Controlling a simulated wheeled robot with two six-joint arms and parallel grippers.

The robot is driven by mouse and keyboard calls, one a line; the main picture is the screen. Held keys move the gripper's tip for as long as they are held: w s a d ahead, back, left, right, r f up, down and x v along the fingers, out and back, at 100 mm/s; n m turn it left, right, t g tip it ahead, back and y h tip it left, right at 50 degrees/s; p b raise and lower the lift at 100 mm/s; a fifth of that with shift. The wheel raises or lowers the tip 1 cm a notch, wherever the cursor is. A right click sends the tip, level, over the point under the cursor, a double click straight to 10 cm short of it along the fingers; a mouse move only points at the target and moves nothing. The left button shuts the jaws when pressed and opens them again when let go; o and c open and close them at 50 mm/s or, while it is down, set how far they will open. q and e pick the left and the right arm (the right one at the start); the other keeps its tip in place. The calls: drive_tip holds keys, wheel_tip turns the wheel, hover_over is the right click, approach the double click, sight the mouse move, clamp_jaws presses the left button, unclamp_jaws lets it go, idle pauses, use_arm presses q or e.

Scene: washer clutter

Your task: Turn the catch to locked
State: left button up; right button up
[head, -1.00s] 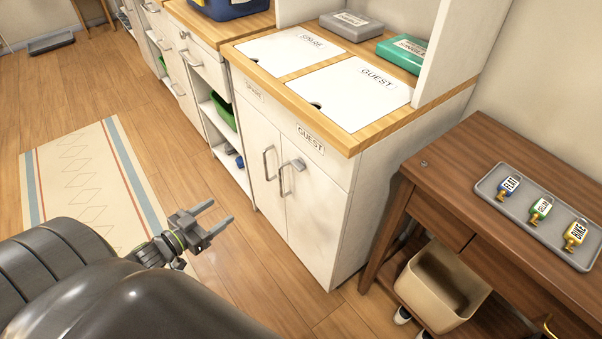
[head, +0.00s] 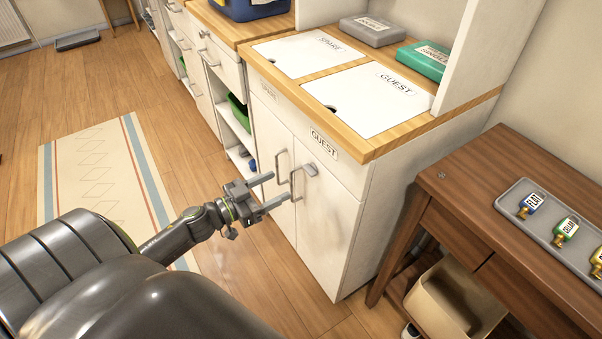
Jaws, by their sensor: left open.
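A small grey catch (head: 310,170) sits on the right door of the white cabinet (head: 329,218), just under the GUEST label (head: 324,144) and at the top of that door's handle (head: 294,184). I cannot tell which position the catch is in. My left gripper (head: 280,188) is open and empty, with its two fingers pointing right toward the cabinet doors. Its fingertips appear close to the door handles in the picture; I cannot tell whether they touch. My right gripper is out of view.
The cabinet's wooden top carries white SPARE and GUEST panels (head: 367,100), with a grey box (head: 373,31) and a green box (head: 424,60) behind. A brown table (head: 467,180) with a tray of tagged keys (head: 545,234) stands at right, a beige bin (head: 440,300) below. Open floor lies left.

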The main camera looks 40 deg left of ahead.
use_arm(q)
drive_tip(key=x, duration=0.8)
drive_tip(key=shift+w+p, duration=0.25)
drive_tip(key=shift+p, duration=0.2)
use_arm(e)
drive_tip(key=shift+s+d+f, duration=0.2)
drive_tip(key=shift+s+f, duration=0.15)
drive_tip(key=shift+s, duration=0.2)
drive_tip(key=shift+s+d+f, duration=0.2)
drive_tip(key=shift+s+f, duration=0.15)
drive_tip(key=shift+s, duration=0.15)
use_arm(q)
drive_tip(key=shift+d, duration=0.15)
drive_tip(key=c, duration=1)
